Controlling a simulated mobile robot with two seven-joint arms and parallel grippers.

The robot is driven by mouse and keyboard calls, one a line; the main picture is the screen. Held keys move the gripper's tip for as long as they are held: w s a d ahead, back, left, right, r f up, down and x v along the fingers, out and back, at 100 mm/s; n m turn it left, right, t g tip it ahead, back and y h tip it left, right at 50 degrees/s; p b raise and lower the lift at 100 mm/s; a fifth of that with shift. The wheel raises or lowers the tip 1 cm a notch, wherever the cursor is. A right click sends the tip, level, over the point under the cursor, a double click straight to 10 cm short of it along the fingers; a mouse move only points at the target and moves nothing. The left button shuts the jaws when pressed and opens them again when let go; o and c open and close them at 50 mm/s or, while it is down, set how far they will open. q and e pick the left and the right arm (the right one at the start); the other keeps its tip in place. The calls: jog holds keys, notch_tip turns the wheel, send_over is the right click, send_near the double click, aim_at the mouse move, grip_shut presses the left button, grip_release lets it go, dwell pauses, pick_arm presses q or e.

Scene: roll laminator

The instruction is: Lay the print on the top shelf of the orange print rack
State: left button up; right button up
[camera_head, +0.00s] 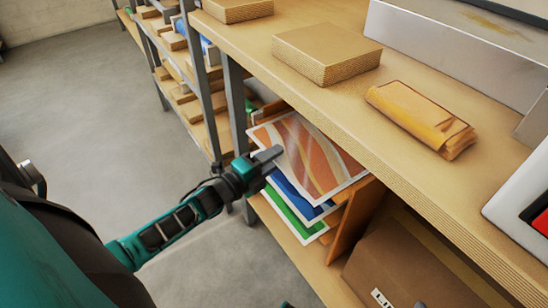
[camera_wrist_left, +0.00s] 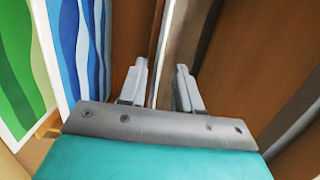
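The print (camera_head: 318,160), with orange, brown and pale wavy bands and a white border, lies on the top level of the orange print rack (camera_head: 352,222). My left gripper (camera_head: 268,157) is at the print's left edge. In the left wrist view its two fingers (camera_wrist_left: 160,85) stand apart, with a thin pale edge, seemingly the print's, running between them and a gap showing beside it. A blue print (camera_head: 296,196) and a green print (camera_head: 296,222) lie on lower levels; they also show in the wrist view. My right gripper is out of view.
The rack stands under a wooden worktop (camera_head: 330,112) that overhangs its far side. A cardboard box (camera_head: 405,265) is right of the rack. On the worktop are a brown stack (camera_head: 327,53) and an orange bundle (camera_head: 420,115). The floor at left is clear.

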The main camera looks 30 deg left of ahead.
pick_arm(q)
jog(key=p+v, duration=0.2)
jog(key=v, duration=1)
jog(key=s+d+n+g, duration=0.2)
jog(key=d+n+g, duration=0.1)
jog(key=d+n, duration=0.6)
jog(key=s+d+n+g+y, duration=0.1)
jog(key=s+d+n+g, duration=0.1)
jog(key=d+n, duration=0.7)
jog(key=shift+d+f+g+y, duration=0.25)
jog(key=shift+d+g, duration=0.35)
jog(key=shift+g, duration=0.3)
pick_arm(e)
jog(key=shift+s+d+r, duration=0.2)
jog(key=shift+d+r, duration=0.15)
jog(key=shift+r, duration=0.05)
